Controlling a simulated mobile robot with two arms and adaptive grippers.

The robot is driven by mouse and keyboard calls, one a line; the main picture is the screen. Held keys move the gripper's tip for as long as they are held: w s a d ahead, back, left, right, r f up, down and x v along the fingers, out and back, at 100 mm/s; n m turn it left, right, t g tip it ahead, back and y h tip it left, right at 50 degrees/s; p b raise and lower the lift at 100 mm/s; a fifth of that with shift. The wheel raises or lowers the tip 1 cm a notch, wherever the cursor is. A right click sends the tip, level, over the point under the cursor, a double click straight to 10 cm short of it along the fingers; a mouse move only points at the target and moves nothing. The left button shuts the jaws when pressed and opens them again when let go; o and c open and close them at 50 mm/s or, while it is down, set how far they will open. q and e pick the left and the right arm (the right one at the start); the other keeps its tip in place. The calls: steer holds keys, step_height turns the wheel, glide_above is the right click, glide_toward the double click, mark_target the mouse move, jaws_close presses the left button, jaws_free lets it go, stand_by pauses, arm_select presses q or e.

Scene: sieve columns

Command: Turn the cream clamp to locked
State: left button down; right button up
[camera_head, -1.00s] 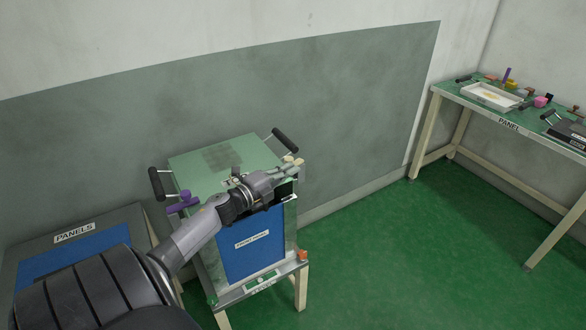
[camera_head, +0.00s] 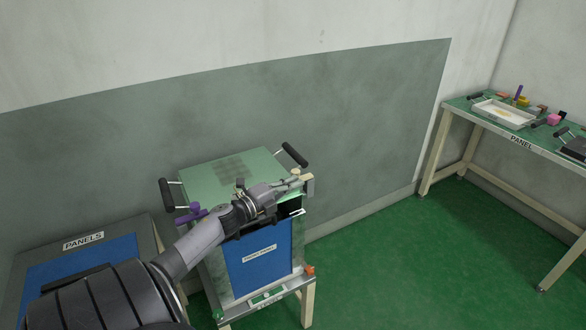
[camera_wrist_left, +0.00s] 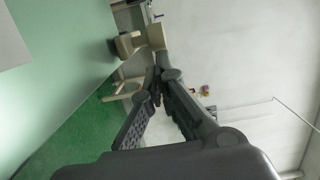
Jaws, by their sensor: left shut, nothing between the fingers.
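The cream clamp (camera_head: 307,177) sits at the right top edge of the green-topped cabinet (camera_head: 215,180). In the left wrist view the cream clamp (camera_wrist_left: 156,37) shows just beyond the fingertips, with a brownish-cream knob (camera_wrist_left: 127,44) beside it. My left gripper (camera_head: 298,183) is over the right front of the cabinet, its fingertips close to the clamp. The left wrist view shows its fingers (camera_wrist_left: 160,77) meeting at the tips with nothing between them. I cannot tell whether they touch the clamp. My right gripper is not in view.
Black handles (camera_head: 294,154) stick out at the cabinet's sides, and a purple clamp (camera_head: 191,213) is at its left front. A panel stand (camera_head: 85,240) stands at the left. A green bench (camera_head: 460,102) with a white tray is at the right, with clear floor between.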

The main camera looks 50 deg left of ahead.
arm_select(q)
steer(key=s, duration=0.7)
steer(key=shift+s+a, duration=0.25)
steer(key=shift+a, duration=0.05)
